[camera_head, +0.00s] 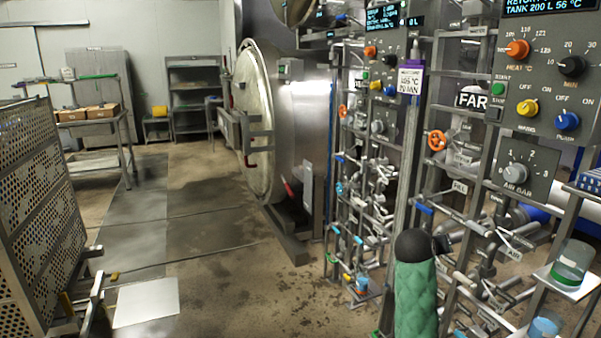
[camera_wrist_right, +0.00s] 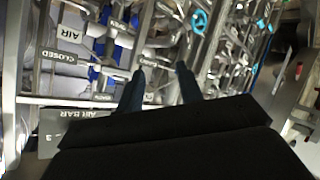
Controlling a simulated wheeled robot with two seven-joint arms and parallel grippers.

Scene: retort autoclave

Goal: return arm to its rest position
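My right arm, in a green quilted sleeve with a dark rounded end, rises from the bottom edge of the head view, in front of the pipe rack (camera_head: 458,215). My right gripper's fingers cannot be made out there. In the right wrist view my right gripper (camera_wrist_right: 162,84) shows two dark fingers set apart, with nothing seen between them but pipework behind. An AIR label (camera_wrist_right: 72,33) and a CLOSED label (camera_wrist_right: 58,57) lie to the left of the fingers. I cannot tell whether the fingers touch any pipe. My left arm and left gripper are not in view.
A control panel (camera_head: 545,75) with coloured knobs stands at right. A glass jar (camera_head: 572,262) sits on a small shelf at lower right. A perforated cart (camera_head: 40,190) stands at left. The floor between is clear.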

